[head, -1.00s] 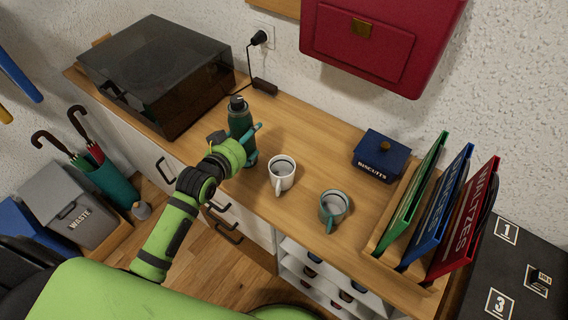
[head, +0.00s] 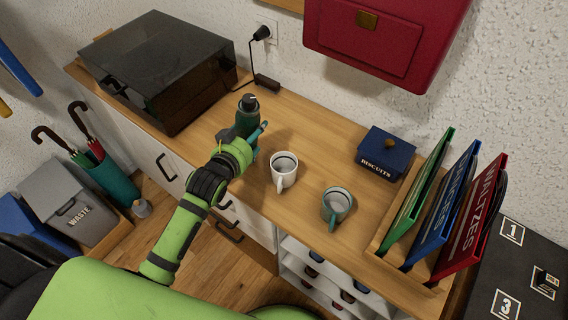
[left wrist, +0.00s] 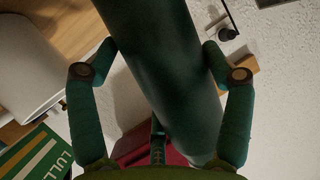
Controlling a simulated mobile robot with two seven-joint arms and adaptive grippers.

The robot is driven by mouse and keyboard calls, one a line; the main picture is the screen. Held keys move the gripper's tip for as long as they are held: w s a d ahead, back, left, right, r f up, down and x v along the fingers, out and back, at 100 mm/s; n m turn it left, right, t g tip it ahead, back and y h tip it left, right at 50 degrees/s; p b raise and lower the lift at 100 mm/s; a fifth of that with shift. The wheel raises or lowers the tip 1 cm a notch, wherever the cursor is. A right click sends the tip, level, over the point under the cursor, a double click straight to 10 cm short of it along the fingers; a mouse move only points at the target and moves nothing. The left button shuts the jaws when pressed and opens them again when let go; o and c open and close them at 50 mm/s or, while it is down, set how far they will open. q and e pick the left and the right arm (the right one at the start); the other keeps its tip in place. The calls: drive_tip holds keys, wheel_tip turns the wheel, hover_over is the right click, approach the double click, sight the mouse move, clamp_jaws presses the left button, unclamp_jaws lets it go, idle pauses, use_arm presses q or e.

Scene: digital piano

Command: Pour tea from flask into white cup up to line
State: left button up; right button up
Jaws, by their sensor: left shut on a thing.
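The dark green flask (head: 247,112) is near the middle of the wooden counter in the head view. My left gripper (head: 250,137) is shut on it. In the left wrist view the flask (left wrist: 165,70) fills the space between the two teal fingers (left wrist: 160,75). The flask's lower part is hidden by the gripper in the head view, so I cannot tell whether it touches the counter. The white cup (head: 284,171) stands upright just to the right, apart from the flask, and also shows at the left of the left wrist view (left wrist: 45,65). My right gripper is not in view.
A teal-grey mug (head: 336,207) stands right of the white cup. A blue biscuit tin (head: 384,154) and upright folders (head: 440,215) are further right. A dark-lidded record player (head: 158,70) stands at the left. A red box (head: 380,35) hangs above.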

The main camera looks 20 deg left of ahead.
use_arm(q)
drive_tip(key=shift+f+m+t+y+b, duration=0.3)
drive_tip(key=shift+m+b, duration=0.4)
drive_tip(key=shift+b, duration=0.75)
drive_tip(key=f+m+y+b, duration=0.1)
drive_tip(key=b, duration=0.3)
drive_tip(key=f+m+t+b, duration=0.1)
drive_tip(key=m+b, duration=0.1)
drive_tip(key=b, duration=0.3)
drive_tip(key=shift+a+t+y, duration=0.1)
drive_tip(key=shift+t+y, duration=0.2)
drive_tip(key=shift+y, duration=0.1)
drive_tip(key=shift+a+r+m+b, duration=0.1)
drive_tip(key=shift+r+m+b, duration=0.05)
drive_tip(key=shift+m+b, duration=0.3)
drive_tip(key=shift+r, duration=0.1)
drive_tip(key=shift+a+b, duration=0.1)
drive_tip(key=shift+b, duration=0.25)
drive_tip(key=shift+w+a+f+m+b, duration=0.25)
drive_tip(key=shift+f+m+b, duration=0.35)
drive_tip(key=shift+b, duration=0.7)
drive_tip(key=shift+s+a+f+m+t+y+b, duration=0.1)
drive_tip(key=shift+a+f+m+t+y+b, duration=0.25)
drive_tip(key=shift+b, duration=0.55)
